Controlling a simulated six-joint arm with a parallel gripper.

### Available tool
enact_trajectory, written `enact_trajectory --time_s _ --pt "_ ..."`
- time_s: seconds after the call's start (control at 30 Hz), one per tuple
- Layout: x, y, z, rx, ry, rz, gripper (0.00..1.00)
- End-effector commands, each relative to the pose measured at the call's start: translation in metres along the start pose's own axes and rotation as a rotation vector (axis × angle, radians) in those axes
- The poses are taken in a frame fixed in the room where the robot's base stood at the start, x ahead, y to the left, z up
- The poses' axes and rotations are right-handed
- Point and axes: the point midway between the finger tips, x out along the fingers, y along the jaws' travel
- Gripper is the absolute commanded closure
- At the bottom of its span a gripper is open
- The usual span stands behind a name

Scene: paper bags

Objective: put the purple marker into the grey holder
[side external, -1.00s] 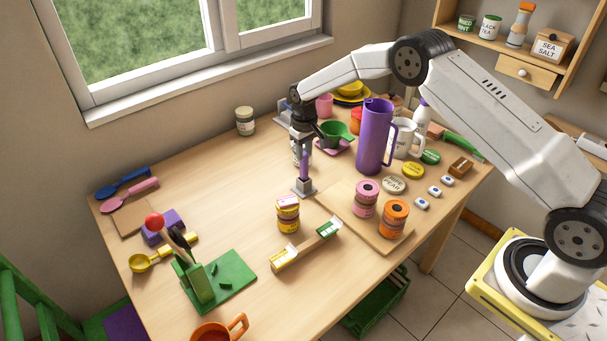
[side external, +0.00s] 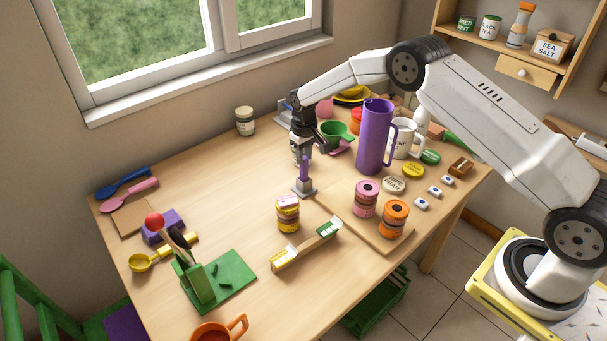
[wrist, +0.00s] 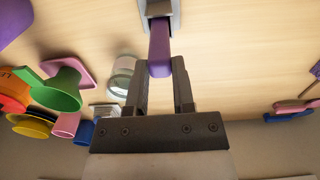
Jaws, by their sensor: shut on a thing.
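The purple marker (side external: 304,169) stands upright with its lower end at the grey holder (side external: 304,190), near the middle of the table. In the wrist view the marker (wrist: 159,50) runs from between my fingers to the opening of the grey holder (wrist: 172,20). My gripper (side external: 303,158) is above the holder, pointing down, shut on the marker's upper part. It also shows in the wrist view (wrist: 161,77). How deep the marker sits in the holder is hidden.
A tall purple jug (side external: 374,140) stands to the right of my gripper. A green funnel (side external: 335,131) is just behind. The table to the left of the holder is clear.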

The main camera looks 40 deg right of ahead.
Motion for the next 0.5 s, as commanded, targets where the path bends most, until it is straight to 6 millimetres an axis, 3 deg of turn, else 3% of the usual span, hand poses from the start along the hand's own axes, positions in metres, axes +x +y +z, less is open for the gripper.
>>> enact_trajectory --time_s 0.4,0.43,0.5 --pt "0.0068 0.0000 0.0002 0.000 -0.001 0.000 1.00" --pt "0.0065 0.0000 0.0001 0.000 0.000 0.000 0.60" --pt "0.0064 0.0000 0.0001 0.000 0.000 0.000 0.38"
